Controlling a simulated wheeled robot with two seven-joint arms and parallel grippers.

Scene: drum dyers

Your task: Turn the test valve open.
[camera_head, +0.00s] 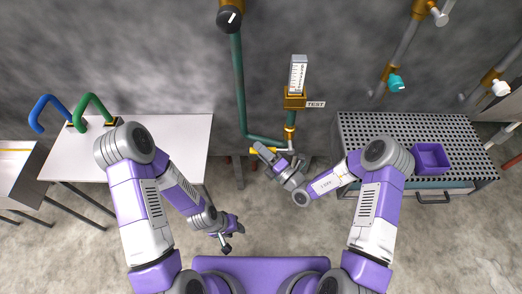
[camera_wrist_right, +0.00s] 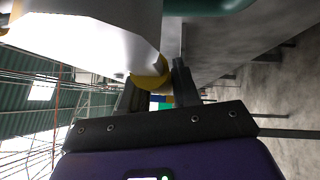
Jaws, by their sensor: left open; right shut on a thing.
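The test valve sits low on the green and brass pipe under the TEST label (camera_head: 316,104). Its yellow handle (camera_head: 254,151) shows just left of my right gripper (camera_head: 262,149), which is shut on it. In the right wrist view, a yellow rounded part (camera_wrist_right: 150,73) shows at the fingers of my right gripper (camera_wrist_right: 158,88). A large white body beside it fills the upper left. The gripper hides part of the handle and valve. My left gripper (camera_head: 228,240) is open and empty, low in front of the wall, away from the valve.
A sight gauge (camera_head: 298,74) stands above the valve, and a green pipe (camera_head: 238,85) runs down to its left. A white table (camera_head: 185,135) with blue and green hooked pipes stands left. A perforated bench (camera_head: 365,128) with a purple tray (camera_head: 431,157) stands right.

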